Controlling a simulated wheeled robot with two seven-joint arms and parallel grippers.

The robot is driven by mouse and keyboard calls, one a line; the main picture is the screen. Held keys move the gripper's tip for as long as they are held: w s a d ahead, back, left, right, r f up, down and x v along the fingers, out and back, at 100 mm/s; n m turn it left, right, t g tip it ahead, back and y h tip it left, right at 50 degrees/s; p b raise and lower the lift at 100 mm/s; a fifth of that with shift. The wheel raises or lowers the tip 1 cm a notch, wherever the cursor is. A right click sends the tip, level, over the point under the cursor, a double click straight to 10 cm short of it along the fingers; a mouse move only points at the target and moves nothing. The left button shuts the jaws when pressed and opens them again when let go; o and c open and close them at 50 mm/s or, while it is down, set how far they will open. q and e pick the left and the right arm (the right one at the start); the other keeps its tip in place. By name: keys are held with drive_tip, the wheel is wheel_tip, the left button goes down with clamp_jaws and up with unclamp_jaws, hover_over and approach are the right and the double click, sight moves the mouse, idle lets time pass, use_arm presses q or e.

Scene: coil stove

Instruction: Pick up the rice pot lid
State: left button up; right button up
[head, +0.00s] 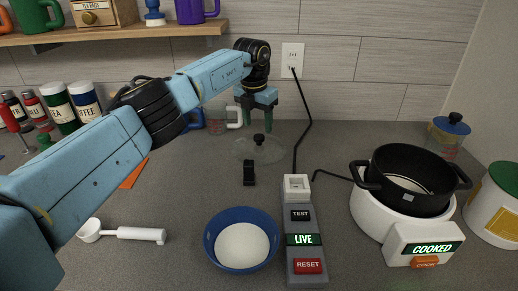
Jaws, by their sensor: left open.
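The rice pot lid (246,151) is a clear glass disc with a black knob (259,141). It lies on the grey counter in the middle, towards the back. My left gripper (257,112) is open, points down and appears just above the knob; I cannot tell the exact gap. The black rice pot (405,172) sits uncovered in the white cooker (368,217) on the right, whose sign reads COOKED. My right gripper is not in view.
A blue bowl with white contents (240,240) and a power strip (304,250) stand in front. Cups and canisters (85,103) stand behind my left arm.

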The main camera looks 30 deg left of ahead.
sight(259, 136)
use_arm(q)
drive_tip(key=f, duration=0.4)
drive_tip(key=shift+w+f, duration=0.15)
drive_tip(key=shift+w, duration=0.05)
clamp_jaws()
